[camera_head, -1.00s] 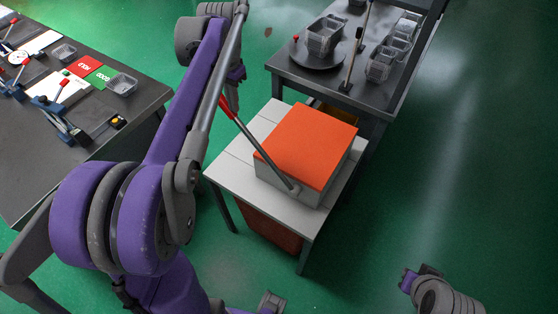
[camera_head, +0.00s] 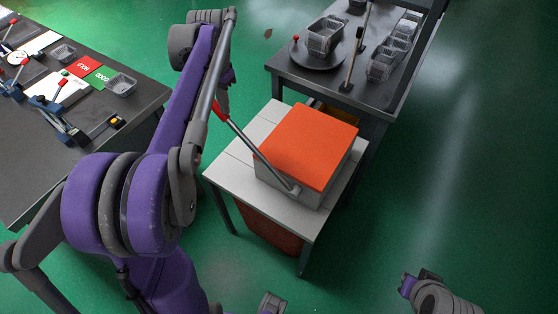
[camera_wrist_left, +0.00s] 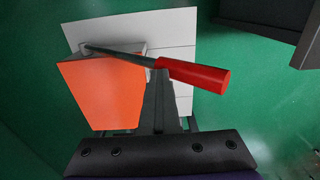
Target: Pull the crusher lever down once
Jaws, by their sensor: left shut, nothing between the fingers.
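The crusher is a grey box with an orange top (camera_head: 312,145), on a white table. Its lever (camera_head: 258,150) slants up and left from a pivot at the box's near side to a red grip (camera_head: 219,110). My left gripper (camera_head: 223,98) is at the red grip, partly hidden behind my arm. In the left wrist view my left gripper (camera_wrist_left: 160,78) is shut and empty, its fingertips at the lever where the shaft meets the red grip (camera_wrist_left: 195,75). Whether they touch is hard to tell. My right gripper (camera_head: 428,274) is at lower right, far from the crusher; its jaws are unclear.
The white table (camera_head: 230,163) has a red-brown bin (camera_head: 268,228) beneath it. A dark bench (camera_head: 345,98) with clear trays stands behind; another dark bench (camera_head: 60,160) with clamps and cards is at left. Green floor is open at right.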

